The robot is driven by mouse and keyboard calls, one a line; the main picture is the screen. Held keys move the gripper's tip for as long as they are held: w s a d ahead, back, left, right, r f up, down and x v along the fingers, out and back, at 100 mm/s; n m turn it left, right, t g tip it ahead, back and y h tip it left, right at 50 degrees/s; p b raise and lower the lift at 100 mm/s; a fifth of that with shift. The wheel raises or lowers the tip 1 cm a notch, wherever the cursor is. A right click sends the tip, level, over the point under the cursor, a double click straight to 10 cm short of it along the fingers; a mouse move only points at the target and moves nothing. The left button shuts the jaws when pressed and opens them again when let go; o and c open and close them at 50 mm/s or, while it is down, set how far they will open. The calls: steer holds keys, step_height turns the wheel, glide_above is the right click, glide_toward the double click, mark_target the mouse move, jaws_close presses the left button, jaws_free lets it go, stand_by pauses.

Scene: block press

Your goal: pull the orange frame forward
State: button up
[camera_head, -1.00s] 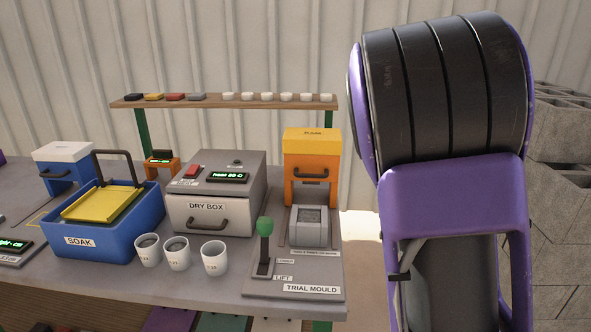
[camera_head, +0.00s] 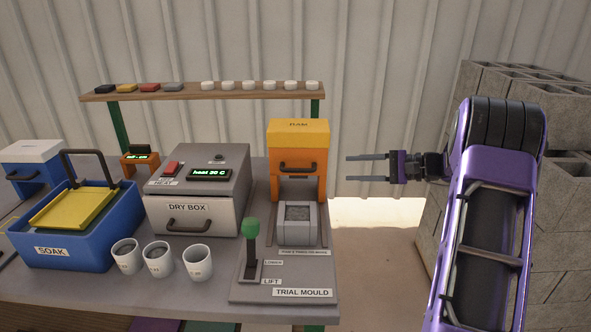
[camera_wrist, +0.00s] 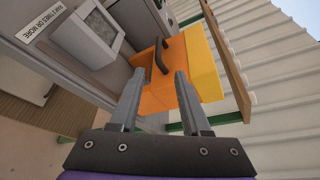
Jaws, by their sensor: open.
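The orange frame (camera_head: 297,165) with a yellow top and a dark handle (camera_head: 299,167) stands at the back of the trial mould plate (camera_head: 285,291), behind a grey mould block (camera_head: 297,224). My gripper (camera_head: 348,170) is open and empty, to the right of the frame and apart from it, with its fingers pointing left. In the wrist view the orange frame (camera_wrist: 153,97) and its handle (camera_wrist: 161,57) show beyond and between the open fingers (camera_wrist: 157,88). The grey mould (camera_wrist: 92,34) is at the upper left there.
A lever with a green knob (camera_head: 251,228) stands at the mould plate's front left. The grey dry box (camera_head: 199,188), white cups (camera_head: 198,263) and the blue soak tub (camera_head: 100,242) are further left. A shelf (camera_head: 200,92) runs behind. Grey blocks (camera_head: 455,190) are stacked at right.

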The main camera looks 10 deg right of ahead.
mark_target(303, 170)
steer(key=x, duration=1.6)
steer(key=shift+a+f, duration=0.15)
steer(key=shift+a, duration=0.05)
steer(key=shift+c, duration=0.3)
jaws_close()
stand_by(0.4)
